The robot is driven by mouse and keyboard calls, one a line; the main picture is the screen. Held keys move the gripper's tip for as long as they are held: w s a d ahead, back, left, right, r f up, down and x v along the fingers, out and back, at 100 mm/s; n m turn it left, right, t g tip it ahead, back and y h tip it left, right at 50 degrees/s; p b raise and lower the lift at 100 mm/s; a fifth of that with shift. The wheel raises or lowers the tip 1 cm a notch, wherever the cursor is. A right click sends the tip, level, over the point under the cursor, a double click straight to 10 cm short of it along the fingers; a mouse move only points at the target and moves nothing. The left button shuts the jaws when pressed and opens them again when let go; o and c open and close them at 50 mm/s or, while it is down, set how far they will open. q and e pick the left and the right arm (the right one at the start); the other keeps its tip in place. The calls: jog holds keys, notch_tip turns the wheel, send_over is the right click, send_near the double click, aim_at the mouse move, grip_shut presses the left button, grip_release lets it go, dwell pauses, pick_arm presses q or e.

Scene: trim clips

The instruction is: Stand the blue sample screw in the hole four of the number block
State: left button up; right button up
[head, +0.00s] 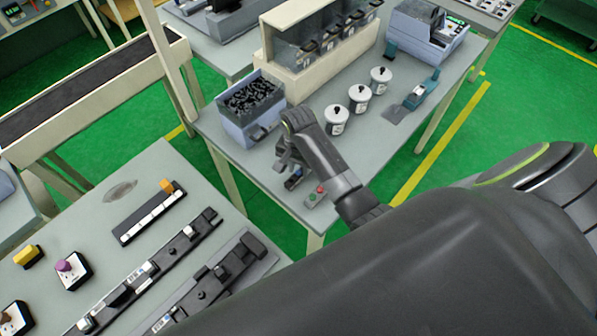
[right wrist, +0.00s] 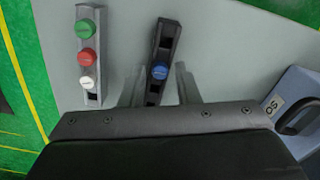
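The blue sample screw (right wrist: 159,72) shows its round blue head in the right wrist view, standing in a narrow black holder (right wrist: 165,40). My right gripper (right wrist: 158,78) is open, with one finger on each side of the screw and holder and gaps visible. In the head view my right gripper (head: 289,160) points down over the front of the far table and mostly hides the screw. A black block with a row of white tiles (head: 150,215), probably the number block, lies on the near table with an orange piece at its far end. Its numbers are too small to read. My left gripper is out of view.
A grey strip with green, red and white round caps (right wrist: 87,55) lies left of the holder. A blue-grey bin of dark parts (head: 232,125) and several white jars (head: 337,120) stand nearby. Black rails (head: 150,270) lie on the near table; a gap separates the tables.

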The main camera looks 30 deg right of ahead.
aim_at(298, 172)
grip_shut()
jog(key=shift+r+p, duration=0.5)
jog(key=shift+r, duration=2.05)
